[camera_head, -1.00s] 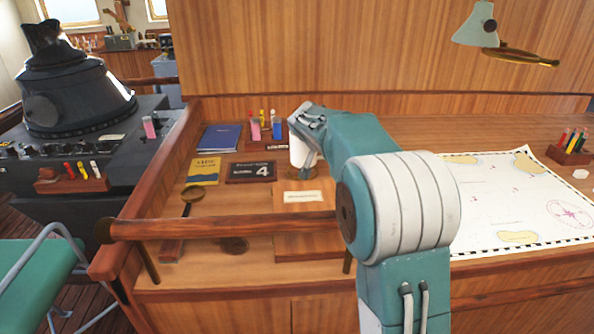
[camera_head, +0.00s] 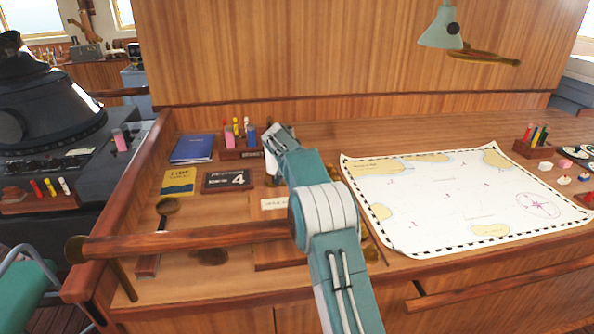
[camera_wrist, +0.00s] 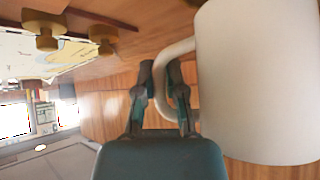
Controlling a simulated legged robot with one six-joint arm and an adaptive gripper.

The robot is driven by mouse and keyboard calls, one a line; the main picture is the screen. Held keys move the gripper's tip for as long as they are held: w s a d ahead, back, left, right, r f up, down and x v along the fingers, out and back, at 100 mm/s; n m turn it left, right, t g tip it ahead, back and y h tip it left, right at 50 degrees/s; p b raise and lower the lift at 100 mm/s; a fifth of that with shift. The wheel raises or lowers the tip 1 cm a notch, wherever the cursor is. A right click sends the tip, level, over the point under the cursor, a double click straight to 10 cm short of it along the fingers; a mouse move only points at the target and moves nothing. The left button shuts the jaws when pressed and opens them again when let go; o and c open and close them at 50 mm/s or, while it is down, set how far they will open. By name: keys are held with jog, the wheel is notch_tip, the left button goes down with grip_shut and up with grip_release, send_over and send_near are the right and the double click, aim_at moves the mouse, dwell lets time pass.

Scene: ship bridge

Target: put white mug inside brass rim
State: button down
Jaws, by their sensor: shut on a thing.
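The white mug (camera_wrist: 255,80) fills the right of the wrist view. My gripper (camera_wrist: 160,78) is shut on its curved handle (camera_wrist: 170,66), and the mug is held off to one side of the fingers. In the head view my gripper (camera_head: 277,143) is over the back of the desk, and the arm hides most of the mug. I cannot clearly pick out the brass rim. A dark round flat thing (camera_head: 210,257) lies on the desk behind the wooden rail; I cannot tell whether it has a brass edge.
The wooden rail (camera_head: 190,240) runs along the desk's front left. A pen holder (camera_head: 238,153), blue book (camera_head: 192,149), yellow booklet (camera_head: 178,182), calendar block (camera_head: 227,180) and magnifier (camera_head: 168,207) stand or lie left of my arm. A chart (camera_head: 450,200) covers the right.

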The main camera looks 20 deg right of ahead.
jog(key=shift+w+d+f, duration=0.3)
jog(key=shift+f, duration=0.05)
notch_tip(320, 180, down, 3)
jog(key=shift+w+f, duration=0.15)
jog(key=c, duration=0.7)
grip_release()
